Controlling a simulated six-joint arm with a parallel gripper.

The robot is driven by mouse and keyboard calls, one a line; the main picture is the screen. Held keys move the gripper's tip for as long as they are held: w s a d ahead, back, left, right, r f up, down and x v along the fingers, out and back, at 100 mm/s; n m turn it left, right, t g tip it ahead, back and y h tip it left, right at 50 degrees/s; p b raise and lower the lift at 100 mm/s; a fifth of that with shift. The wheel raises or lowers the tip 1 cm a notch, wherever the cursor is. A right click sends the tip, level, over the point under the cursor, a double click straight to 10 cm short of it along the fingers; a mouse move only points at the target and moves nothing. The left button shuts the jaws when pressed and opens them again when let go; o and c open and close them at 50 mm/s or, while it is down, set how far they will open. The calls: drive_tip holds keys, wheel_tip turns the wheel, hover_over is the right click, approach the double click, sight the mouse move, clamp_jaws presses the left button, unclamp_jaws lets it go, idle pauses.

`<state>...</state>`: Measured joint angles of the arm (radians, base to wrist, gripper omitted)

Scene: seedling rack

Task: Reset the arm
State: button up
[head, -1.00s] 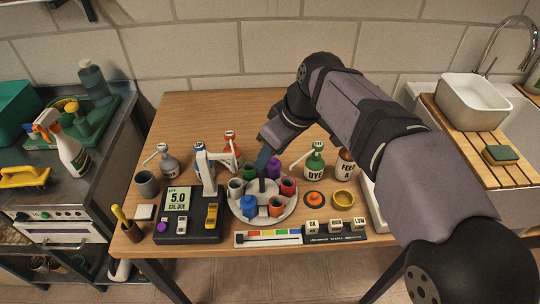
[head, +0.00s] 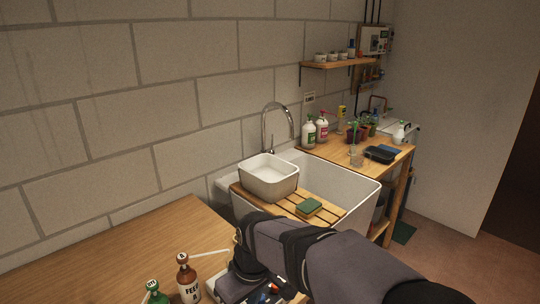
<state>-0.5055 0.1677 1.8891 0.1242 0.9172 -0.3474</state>
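My arm (head: 285,248) comes in from the lower right in the head view and reaches left over the wooden bench (head: 120,250). Its end runs down to the bottom edge of the picture, and I cannot see my gripper's fingers. Whether anything is held does not show. The brown feed bottle (head: 188,280) and the green dye bottle (head: 156,295) stand left of the arm's end, partly cut off by the bottom edge.
A white sink (head: 350,183) holds a wooden slatted board (head: 268,204), a white basin (head: 268,178) and a green sponge (head: 309,207). A tap (head: 276,125) rises behind. A far bench (head: 330,148) carries bottles and plants beneath a shelf (head: 340,64). The near bench's left part looks clear.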

drive_tip(key=s+d+f+m, duration=0.2)
drive_tip(key=s+d+m, duration=0.1)
drive_tip(key=d, duration=0.4)
drive_tip(key=s+d+f+m+h+p, duration=0.1)
drive_tip(key=s+d+m, duration=0.2)
drive_tip(key=s+d, duration=0.2)
drive_tip(key=s+d+f+m+g+p, duration=0.1)
drive_tip(key=s+d, duration=0.4)
drive_tip(key=d, duration=0.5)
drive_tip(key=shift+f+m+h, duration=0.4)
drive_tip(key=shift+f+m, duration=0.45)
drive_tip(key=shift+m, duration=0.15)
